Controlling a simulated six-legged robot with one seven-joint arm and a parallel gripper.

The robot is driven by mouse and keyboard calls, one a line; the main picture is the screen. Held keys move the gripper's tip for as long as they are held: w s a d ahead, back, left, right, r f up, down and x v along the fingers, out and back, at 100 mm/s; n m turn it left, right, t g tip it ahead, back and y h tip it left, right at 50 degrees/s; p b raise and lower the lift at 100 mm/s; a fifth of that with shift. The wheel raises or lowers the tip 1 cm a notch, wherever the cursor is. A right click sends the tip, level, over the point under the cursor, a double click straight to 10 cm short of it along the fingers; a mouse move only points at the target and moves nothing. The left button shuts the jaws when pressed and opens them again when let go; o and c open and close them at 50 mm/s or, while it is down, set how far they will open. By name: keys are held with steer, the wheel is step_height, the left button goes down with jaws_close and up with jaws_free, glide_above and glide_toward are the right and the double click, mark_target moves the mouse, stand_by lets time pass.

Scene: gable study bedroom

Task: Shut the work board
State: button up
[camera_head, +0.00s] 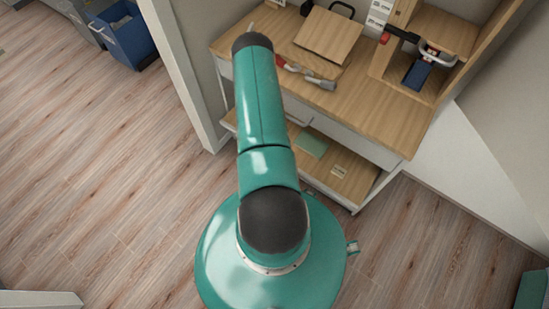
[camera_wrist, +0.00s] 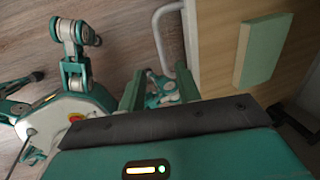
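The work board (camera_head: 362,178) appears to be the wooden pull-out surface low under the desk. It stands out past the desk's front, with a green book (camera_head: 312,143) and a small pale item on it. In the wrist view the board (camera_wrist: 220,75) fills the right side, with the green book (camera_wrist: 263,50) on it. A white bar handle (camera_wrist: 160,30) runs along its front edge. My gripper (camera_wrist: 160,88) is open, its two teal fingers apart near the lower end of the handle. I cannot tell whether they touch it. My arm hides the gripper in the head view.
The desk (camera_head: 385,115) carries a wooden panel (camera_head: 328,34), a red-handled tool (camera_head: 305,73) and a shelf unit (camera_head: 440,35) at the right. A blue bin (camera_head: 125,38) stands beyond the wall edge at left. The floor (camera_head: 90,170) at left is clear.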

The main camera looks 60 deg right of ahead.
steer(key=f, duration=0.3)
steer(key=d+f, duration=0.1)
steer(key=f, duration=0.5)
steer(key=shift+s+d+f, duration=0.1)
steer(key=shift+s+d, duration=0.05)
steer(key=shift+d, duration=0.25)
steer(key=shift+c, duration=0.2)
jaws_close()
